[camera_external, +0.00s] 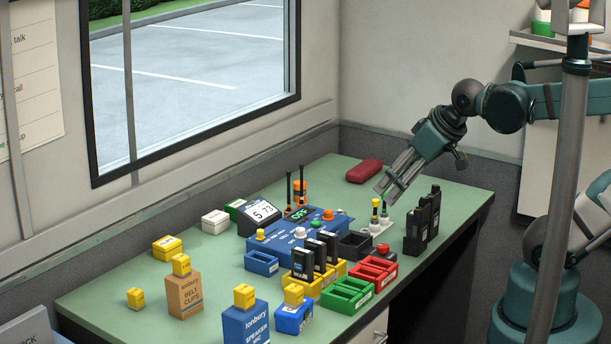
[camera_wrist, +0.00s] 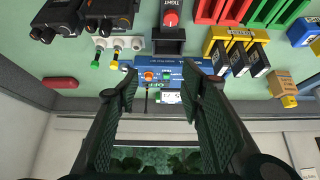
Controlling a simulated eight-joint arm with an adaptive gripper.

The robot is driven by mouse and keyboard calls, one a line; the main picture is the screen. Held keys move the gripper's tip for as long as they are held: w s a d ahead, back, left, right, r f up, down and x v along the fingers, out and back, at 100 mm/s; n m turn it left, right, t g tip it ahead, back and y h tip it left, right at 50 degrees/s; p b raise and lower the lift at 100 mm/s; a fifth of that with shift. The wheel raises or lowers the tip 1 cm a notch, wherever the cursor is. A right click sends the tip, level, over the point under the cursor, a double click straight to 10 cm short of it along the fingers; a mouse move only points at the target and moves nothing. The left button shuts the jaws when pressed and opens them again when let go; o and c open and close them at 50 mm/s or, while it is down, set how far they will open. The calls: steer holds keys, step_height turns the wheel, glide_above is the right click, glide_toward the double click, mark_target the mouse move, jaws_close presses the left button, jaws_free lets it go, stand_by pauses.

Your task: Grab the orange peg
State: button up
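No piece is plainly an orange peg. A small orange upright piece (camera_external: 300,188) stands behind the blue control box (camera_external: 285,244), between thin dark antennas. An orange round knob (camera_external: 328,214) sits on the box's right end. In the wrist view an orange round top (camera_wrist: 149,76) shows on the blue box (camera_wrist: 137,66) between my fingers; I cannot tell which orange piece it is. A yellow-topped peg (camera_external: 375,205) and a green-topped peg (camera_wrist: 95,62) stand on a white plate (camera_external: 378,226). My gripper (camera_external: 388,192) is open and empty, above the table right of the box.
A red case (camera_external: 364,171) lies at the back. Black radios (camera_external: 423,222) stand at the right. Red (camera_external: 373,269), green (camera_external: 347,294) and yellow (camera_external: 313,288) trays fill the front. A small display (camera_external: 259,214) stands left of the orange piece. Table around the red case is clear.

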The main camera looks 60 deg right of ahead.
steer(key=w+d+r+m+g+h+p, duration=0.1)
steer(key=w+d+r+m+p, duration=0.2)
steer(key=w, duration=0.7)
steer(key=w+d+r+m+g+h+p, duration=0.1)
steer(key=w+d+m+p, duration=0.2)
steer(key=w, duration=0.6)
steer(key=shift+w+d+f+m+g+h+p, duration=0.3)
steer(key=shift+w+d+f+m+p, duration=0.35)
steer(key=shift+w+d+f+p, duration=1.8)
steer(key=shift+w+d+f+m+g+h+p, duration=0.25)
steer(key=shift+w+d+f+m+g+p, duration=0.35)
steer(key=shift+w+f, duration=2.1)
steer(key=shift+w+d+f+m+g+h+p, duration=0.25)
steer(key=shift+w+d+f+m+p, duration=0.8)
steer(key=shift+w, duration=2.9)
steer(key=shift+d+f+n, duration=0.15)
steer(key=shift+d+n, duration=0.15)
steer(key=shift+f, duration=0.15)
